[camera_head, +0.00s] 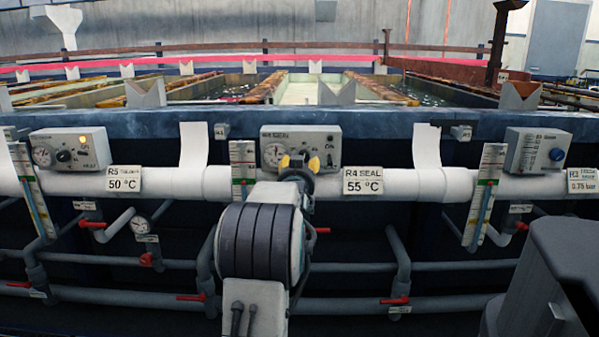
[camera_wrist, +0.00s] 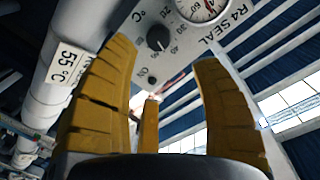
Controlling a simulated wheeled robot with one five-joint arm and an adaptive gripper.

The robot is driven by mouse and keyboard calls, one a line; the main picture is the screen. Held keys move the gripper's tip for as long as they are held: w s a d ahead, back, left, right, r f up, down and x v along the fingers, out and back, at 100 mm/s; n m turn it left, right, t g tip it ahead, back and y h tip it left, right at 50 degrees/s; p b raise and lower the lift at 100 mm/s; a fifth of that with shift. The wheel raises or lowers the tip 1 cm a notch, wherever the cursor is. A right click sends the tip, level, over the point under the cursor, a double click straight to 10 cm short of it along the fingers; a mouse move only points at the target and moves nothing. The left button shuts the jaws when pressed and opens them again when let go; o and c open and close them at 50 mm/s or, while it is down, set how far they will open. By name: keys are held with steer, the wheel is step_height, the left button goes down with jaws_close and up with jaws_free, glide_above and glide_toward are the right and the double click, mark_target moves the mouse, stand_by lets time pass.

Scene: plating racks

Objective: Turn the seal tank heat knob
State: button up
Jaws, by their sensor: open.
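The R4 SEAL control box (camera_head: 325,133) is a grey panel above the white pipe, with a 55 °C label (camera_head: 362,181) beside it. In the wrist view the panel (camera_wrist: 180,42) carries a round gauge (camera_wrist: 202,8) and a black heat knob (camera_wrist: 158,38) with a pointer and a number scale. My gripper (camera_head: 299,162) is in front of the box and hides its lower middle, so the knob cannot be made out in the head view. In the wrist view my gripper (camera_wrist: 163,55) has its yellow fingers spread and empty, the knob showing beyond and between the tips.
The R5 control box (camera_head: 70,149) is at left and the R3 box (camera_head: 538,151) with a blue knob at right. The white pipe (camera_head: 400,187) runs below. Pipes with red valve handles (camera_head: 394,301) lie lower. Open tanks (camera_head: 300,92) stand behind.

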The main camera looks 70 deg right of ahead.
steer(key=shift+v, duration=0.95)
steer(key=shift+a, duration=0.1)
steer(key=shift+w, duration=0.1)
